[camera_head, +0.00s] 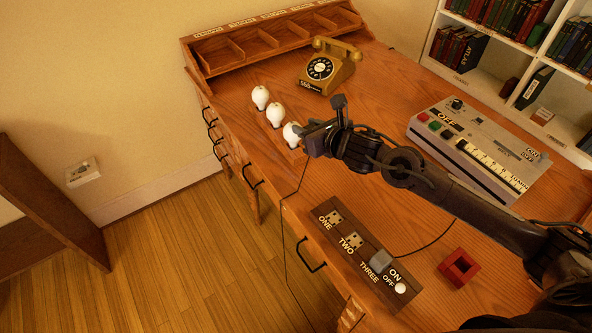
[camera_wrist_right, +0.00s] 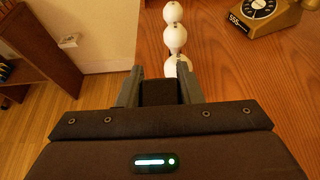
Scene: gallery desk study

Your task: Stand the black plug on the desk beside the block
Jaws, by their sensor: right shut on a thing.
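My right gripper (camera_head: 303,133) reaches in from the right, above the desk's (camera_head: 375,105) left part, close to the nearest white bulb. The wrist view shows it shut on the black plug (camera_wrist_right: 160,92), a dark block between the two fingers. In the head view the plug is hard to tell from the dark gripper. A thin black cord (camera_head: 283,225) runs down from near the gripper and over the desk's front edge. The block (camera_head: 341,244), marked ONE, TWO and THREE, lies near that edge. A grey plug (camera_head: 380,260) sits at THREE. My left gripper is out of view.
Three white bulbs (camera_head: 275,114) stand in a row by the gripper. A yellow telephone (camera_head: 328,68) stands behind. A red square piece (camera_head: 459,268) lies right of the block. Desk between bulbs and block is clear.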

